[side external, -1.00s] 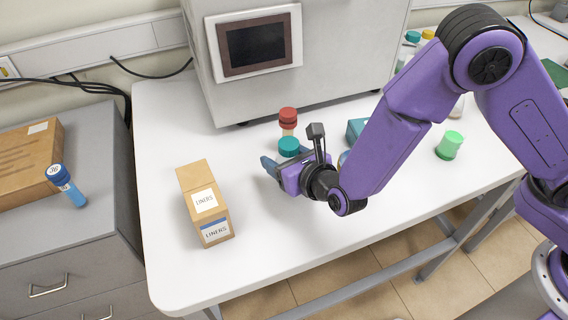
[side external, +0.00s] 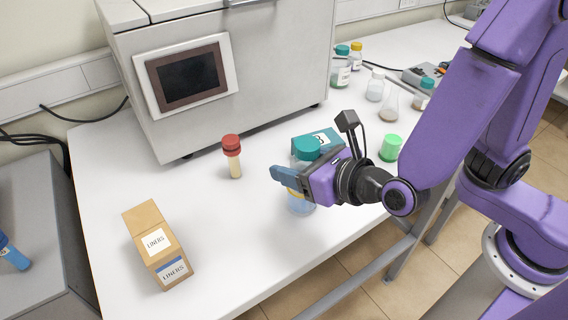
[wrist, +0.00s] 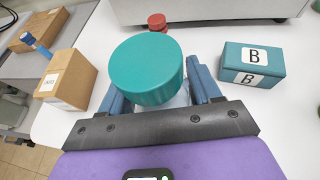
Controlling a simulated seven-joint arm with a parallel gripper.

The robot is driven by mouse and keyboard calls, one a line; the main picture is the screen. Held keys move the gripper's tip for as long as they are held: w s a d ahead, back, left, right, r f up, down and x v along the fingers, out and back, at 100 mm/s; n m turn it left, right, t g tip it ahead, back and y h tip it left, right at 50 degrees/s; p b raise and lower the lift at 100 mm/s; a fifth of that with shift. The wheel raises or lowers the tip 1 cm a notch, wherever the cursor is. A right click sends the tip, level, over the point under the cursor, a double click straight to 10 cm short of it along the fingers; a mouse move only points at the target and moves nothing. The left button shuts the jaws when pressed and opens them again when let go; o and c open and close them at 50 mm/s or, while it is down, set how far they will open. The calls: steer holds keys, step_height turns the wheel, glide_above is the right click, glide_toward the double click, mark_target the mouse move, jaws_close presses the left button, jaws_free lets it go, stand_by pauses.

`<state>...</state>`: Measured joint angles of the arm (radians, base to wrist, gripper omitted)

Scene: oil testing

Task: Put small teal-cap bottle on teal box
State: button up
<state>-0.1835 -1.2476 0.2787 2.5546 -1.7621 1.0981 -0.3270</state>
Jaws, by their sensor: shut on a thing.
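The small teal-cap bottle shows its round teal cap (side external: 305,149) in the side view and fills the middle of the wrist view (wrist: 148,68). My gripper (side external: 287,179) is shut on it below the cap, one finger on each side. The teal box (side external: 328,136), marked B, lies on the table just behind the bottle and gripper in the side view. In the wrist view the box (wrist: 233,56) is to the right of the bottle, apart from it.
A green-capped jar (side external: 390,148) is to the right. A large machine (side external: 230,70) stands behind.

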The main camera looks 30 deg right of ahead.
steer(key=w+d+r, duration=0.1)
steer(key=d+r, duration=0.2)
steer(key=d, duration=0.6)
steer(key=d+r, duration=0.3)
steer(key=d, duration=0.7)
steer(key=f+x, duration=0.1)
steer(key=x, duration=0.4)
steer(key=s+f+x, duration=0.1)
steer(key=x, duration=0.4)
steer(key=f+x, duration=0.1)
steer(key=x, duration=0.5)
steer(key=shift+s+a+f, duration=0.1)
steer(key=shift+a, duration=0.15)
steer(key=shift+w+f+h, duration=0.2)
steer(key=shift+f+h, duration=0.1)
steer(key=shift+f, duration=1.4)
steer(key=shift+f, duration=0.2)
steer(key=o, duration=1.2)
